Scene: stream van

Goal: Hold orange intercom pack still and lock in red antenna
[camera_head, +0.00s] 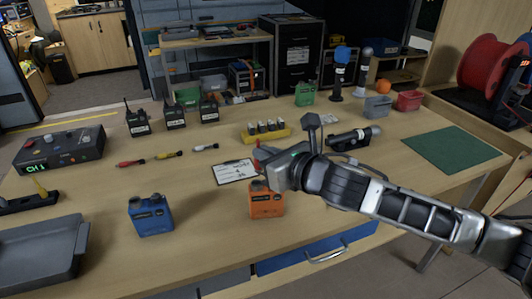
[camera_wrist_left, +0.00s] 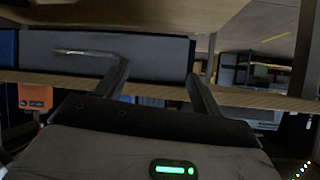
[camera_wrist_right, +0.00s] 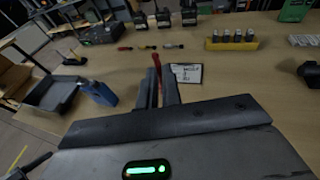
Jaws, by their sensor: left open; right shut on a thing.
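The orange intercom pack (camera_head: 266,204) stands upright near the front edge of the table. In the head view my right gripper (camera_head: 266,168) is just above and behind it, shut on the red antenna (camera_head: 257,144). In the right wrist view the red antenna (camera_wrist_right: 157,62) sticks up from between the fingers of my right gripper (camera_wrist_right: 159,88). Its lower end is hidden, so I cannot tell if it touches the pack. My left gripper (camera_wrist_left: 160,80) is open and empty, seen only in its wrist view, with the orange pack (camera_wrist_left: 35,97) at the left there.
A blue pack (camera_head: 152,215) stands left of the orange one. A clipboard card (camera_head: 234,171) lies behind it. Red (camera_head: 130,163), yellow (camera_head: 169,155) and white (camera_head: 205,148) slim pieces lie further back. A grey tray (camera_head: 40,255) is at front left.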

